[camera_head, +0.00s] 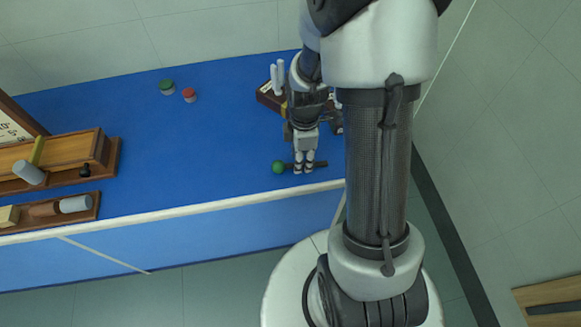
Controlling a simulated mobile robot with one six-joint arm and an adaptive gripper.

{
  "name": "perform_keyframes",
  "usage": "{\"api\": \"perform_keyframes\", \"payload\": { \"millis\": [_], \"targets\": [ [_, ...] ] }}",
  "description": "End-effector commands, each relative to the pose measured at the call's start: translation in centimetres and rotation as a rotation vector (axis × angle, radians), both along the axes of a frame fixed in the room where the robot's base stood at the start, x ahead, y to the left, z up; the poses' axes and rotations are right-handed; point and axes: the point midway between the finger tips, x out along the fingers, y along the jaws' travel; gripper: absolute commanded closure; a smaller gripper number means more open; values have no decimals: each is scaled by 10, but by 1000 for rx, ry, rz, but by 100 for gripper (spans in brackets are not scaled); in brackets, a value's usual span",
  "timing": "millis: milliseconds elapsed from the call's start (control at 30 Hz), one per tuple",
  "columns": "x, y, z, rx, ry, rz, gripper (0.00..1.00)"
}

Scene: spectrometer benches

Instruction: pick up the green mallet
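The green mallet lies near the front edge of the blue bench top. Its round green head (279,167) is at the left, and its dark handle (321,163) runs to the right. My gripper (304,170) points down at the handle, just right of the head. Its two fingers look close together and cover the middle of the handle. I cannot tell whether they are shut on it or only in front of it.
A dark rack with white tubes (277,78) stands behind my gripper, partly hidden by the arm. Wooden trays (112,160) with several tools are at the left. The bench's middle is clear.

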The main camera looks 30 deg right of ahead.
Motion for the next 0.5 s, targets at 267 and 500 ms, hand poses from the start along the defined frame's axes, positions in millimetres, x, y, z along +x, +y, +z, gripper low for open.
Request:
{"api": "perform_keyframes", "payload": {
  "millis": [267, 500],
  "targets": [
    [0, 0, -20, 0, 0, 0, 64],
    [0, 0, -20, 0, 0, 0, 74]
  ]
}}
